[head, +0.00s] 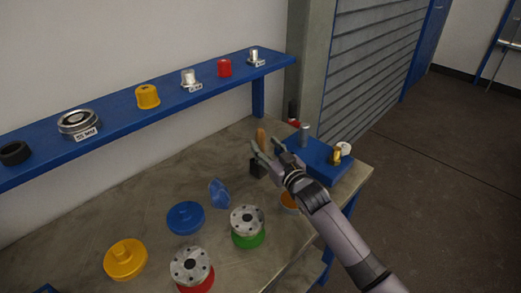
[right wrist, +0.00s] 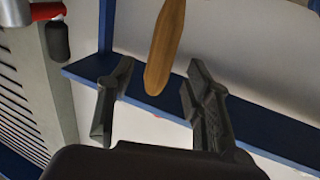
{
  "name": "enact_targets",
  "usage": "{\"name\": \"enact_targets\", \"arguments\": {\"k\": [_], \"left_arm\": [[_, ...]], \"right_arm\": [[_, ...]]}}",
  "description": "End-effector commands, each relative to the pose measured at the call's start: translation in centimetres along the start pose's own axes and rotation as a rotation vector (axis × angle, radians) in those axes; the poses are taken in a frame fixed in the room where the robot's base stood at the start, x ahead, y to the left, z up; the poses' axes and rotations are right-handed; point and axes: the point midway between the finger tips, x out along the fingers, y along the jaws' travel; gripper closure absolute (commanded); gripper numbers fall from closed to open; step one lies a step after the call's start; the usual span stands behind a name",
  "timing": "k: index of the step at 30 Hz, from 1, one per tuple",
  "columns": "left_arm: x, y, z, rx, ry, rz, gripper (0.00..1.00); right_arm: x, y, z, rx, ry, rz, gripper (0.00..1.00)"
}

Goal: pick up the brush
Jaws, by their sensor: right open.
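The brush has an upright wooden handle (head: 261,137) and what looks like a dark head (head: 257,167) low on the table near the wall. In the right wrist view the wooden handle (right wrist: 166,45) hangs in from the top, its end in line with the gap between my fingers. My right gripper (head: 266,147) is open at the brush, with its fingers partly covering it in the head view. In the right wrist view, open room shows between each finger of the right gripper (right wrist: 160,78) and the handle. My left gripper is out of view.
A blue block (head: 322,160) with metal and brass fittings stands right of the gripper. A blue wedge-like piece (head: 219,193), a blue lid (head: 185,217), a yellow lid (head: 125,259) and flanged vessels (head: 247,222) stand nearer. A blue shelf (head: 115,117) runs along the wall.

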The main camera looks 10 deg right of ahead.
Motion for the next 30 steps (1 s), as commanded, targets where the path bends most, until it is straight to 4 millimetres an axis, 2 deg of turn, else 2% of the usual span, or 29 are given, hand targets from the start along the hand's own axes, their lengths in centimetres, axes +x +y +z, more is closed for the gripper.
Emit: {"name": "enact_targets", "arguments": {"k": [3,7,17,30], "left_arm": [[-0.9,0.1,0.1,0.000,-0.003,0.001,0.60],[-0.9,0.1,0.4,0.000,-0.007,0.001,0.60],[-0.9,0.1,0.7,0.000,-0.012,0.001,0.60],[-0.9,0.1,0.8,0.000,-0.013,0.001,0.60]], "right_arm": [[2.0,0.1,-0.8,0.000,0.001,0.001,0.54],[3.4,0.1,-0.5,0.000,0.000,0.000,0.54],[3.9,0.1,-0.4,0.000,0.001,0.000,0.54],[3.9,0.1,-0.4,0.000,0.000,0.000,0.83]]}}
